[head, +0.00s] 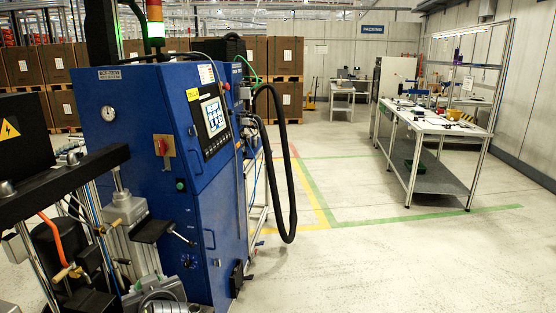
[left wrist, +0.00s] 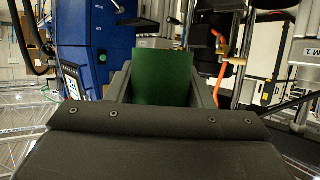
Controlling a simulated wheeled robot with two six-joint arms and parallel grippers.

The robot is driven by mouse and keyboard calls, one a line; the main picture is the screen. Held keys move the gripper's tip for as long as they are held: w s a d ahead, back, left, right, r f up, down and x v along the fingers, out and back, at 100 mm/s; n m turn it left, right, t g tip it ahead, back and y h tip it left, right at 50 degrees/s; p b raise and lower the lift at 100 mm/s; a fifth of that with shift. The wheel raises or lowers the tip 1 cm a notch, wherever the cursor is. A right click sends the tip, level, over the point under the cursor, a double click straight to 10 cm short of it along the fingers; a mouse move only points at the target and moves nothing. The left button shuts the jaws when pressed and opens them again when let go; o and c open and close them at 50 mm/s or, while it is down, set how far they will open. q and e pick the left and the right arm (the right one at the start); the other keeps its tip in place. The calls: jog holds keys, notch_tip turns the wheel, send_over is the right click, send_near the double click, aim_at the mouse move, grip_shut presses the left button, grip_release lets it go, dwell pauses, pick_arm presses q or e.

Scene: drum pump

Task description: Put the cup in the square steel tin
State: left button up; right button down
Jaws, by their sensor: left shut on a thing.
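My left gripper (left wrist: 163,88) shows in the left wrist view, its two dark fingers on either side of a plain dark green thing, which looks like the cup (left wrist: 162,68). The gripper is shut on it. Only one flat-looking side of the cup shows; its rim and inside cannot be made out. Neither gripper shows in the head view, and my right gripper is in neither view. I cannot make out a square steel tin in either view.
A blue machine cabinet (head: 155,150) with a screen and a hanging black hose (head: 291,190) fills the left. A workbench (head: 440,125) with several small items, including a yellow bowl (head: 454,114), stands far right. Open floor (head: 350,260) lies between. Stacked boxes (head: 285,55) stand behind.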

pick_arm(q)
jog(key=s+d+r+m+t+h, duration=0.2)
jog(key=s+d+r+m+h, duration=0.3)
jog(key=r, duration=0.6)
jog(key=shift+s+d+m+t+h, duration=0.25)
jog(key=shift+d+m+h, duration=0.85)
jog(key=shift+d+h, duration=0.55)
jog(key=shift+d, duration=0.1)
